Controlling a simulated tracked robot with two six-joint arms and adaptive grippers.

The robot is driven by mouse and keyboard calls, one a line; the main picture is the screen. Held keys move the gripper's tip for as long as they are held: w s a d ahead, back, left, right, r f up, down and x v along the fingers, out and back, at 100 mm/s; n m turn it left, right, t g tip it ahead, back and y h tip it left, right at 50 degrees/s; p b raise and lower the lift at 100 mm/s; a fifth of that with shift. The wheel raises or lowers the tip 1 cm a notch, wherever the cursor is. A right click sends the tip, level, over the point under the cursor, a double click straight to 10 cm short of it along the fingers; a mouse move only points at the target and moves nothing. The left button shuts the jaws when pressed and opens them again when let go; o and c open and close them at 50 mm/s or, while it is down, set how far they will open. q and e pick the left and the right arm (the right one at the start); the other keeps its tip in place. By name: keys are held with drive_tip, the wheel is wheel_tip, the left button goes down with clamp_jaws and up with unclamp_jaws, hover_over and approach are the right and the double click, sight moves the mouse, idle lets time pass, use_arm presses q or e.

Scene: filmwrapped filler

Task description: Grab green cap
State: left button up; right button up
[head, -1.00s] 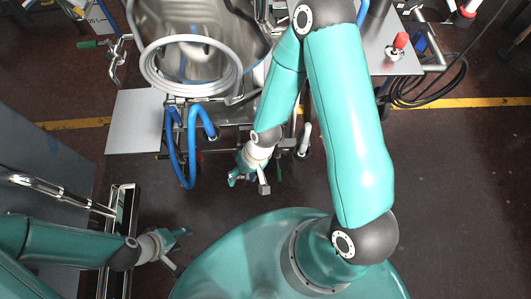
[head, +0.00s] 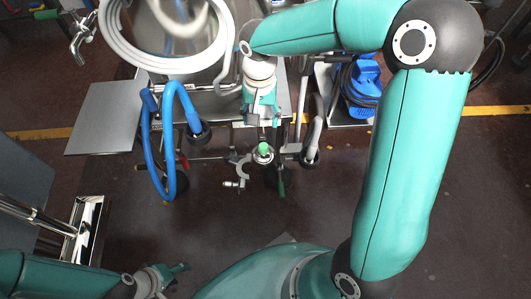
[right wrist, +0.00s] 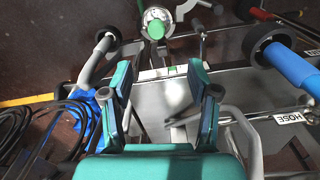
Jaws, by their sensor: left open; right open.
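The green cap (head: 263,149) sits on a round metal fitting at the front of the machine, just in front of my right gripper in the head view. The same green cap (right wrist: 155,29) shows at the top of the right wrist view, beyond the fingertips. My right gripper (head: 262,116) is open. In the right wrist view, my right gripper (right wrist: 160,76) has its fingers apart with nothing between them, and the cap lies ahead, untouched. My left gripper (head: 178,274) is open and empty at the lower left, far from the cap.
A blue hose (head: 154,150) hangs left of the fitting. A grey-handled pipe (head: 313,140) stands close on its right. A grey panel (head: 105,118) is at the left. A label reading HOSE (right wrist: 289,117) shows in the wrist view. The floor (head: 310,215) in front is clear.

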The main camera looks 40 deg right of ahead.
sight(264, 145)
wheel_tip(264, 145, down, 8)
drive_tip(key=shift+f+b, duration=0.2)
drive_tip(key=shift+b, duration=0.95)
drive_tip(key=shift+s+d+f+b, duration=0.15)
drive_tip(key=shift+f+b, duration=0.45)
drive_tip(key=shift+f, duration=0.7)
drive_tip(key=shift+s+d+f+b, duration=0.15)
drive_tip(key=shift+f+b, duration=0.4)
drive_tip(key=shift+f, duration=0.75)
drive_tip(key=shift+c, duration=0.3)
clamp_jaws()
